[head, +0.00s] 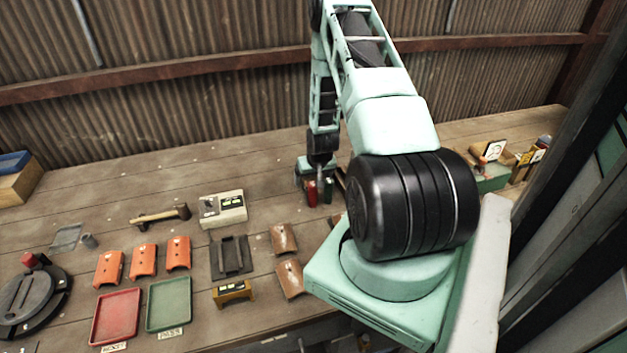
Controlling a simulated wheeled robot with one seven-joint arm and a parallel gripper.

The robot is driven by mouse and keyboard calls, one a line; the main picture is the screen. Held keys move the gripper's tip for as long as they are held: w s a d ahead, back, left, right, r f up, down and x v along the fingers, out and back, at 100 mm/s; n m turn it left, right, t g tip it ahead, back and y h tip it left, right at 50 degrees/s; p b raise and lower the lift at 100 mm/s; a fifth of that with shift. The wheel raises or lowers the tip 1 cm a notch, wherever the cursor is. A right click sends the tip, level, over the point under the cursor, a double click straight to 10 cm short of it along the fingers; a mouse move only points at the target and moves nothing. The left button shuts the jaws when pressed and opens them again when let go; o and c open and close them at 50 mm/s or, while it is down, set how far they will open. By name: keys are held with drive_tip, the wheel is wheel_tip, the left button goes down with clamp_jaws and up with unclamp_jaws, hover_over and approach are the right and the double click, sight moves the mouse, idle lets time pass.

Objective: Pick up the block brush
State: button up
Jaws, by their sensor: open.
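I cannot pick out the block brush for certain. A long wooden-handled tool (160,215) lies at the left middle of the bench, but I cannot tell whether it is a brush. My gripper (312,182) is low over the bench at the centre, pointing down, right of the grey-white box. Its jaws are open, though the fingertips are small and hard to make out. A small red item (311,194) and a dark green item show right by it; I cannot tell whether it touches them. My arm hides the bench to the right of the gripper.
A grey-white box (222,209), a dark plate (231,257) and brown curved pieces (284,239) lie left of my gripper. Orange pieces (144,260), a red tray (94,317) and a green tray (188,304) are nearer.

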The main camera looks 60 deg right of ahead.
drive_tip(key=shift+c, duration=0.3)
drive_tip(key=c, duration=1)
drive_tip(key=shift+r, duration=0.15)
drive_tip(key=shift+r+b, duration=1.8)
drive_tip(key=shift+r, duration=3.1)
drive_tip(key=shift+o, duration=1.2)
drive_tip(key=shift+c, duration=0.7)
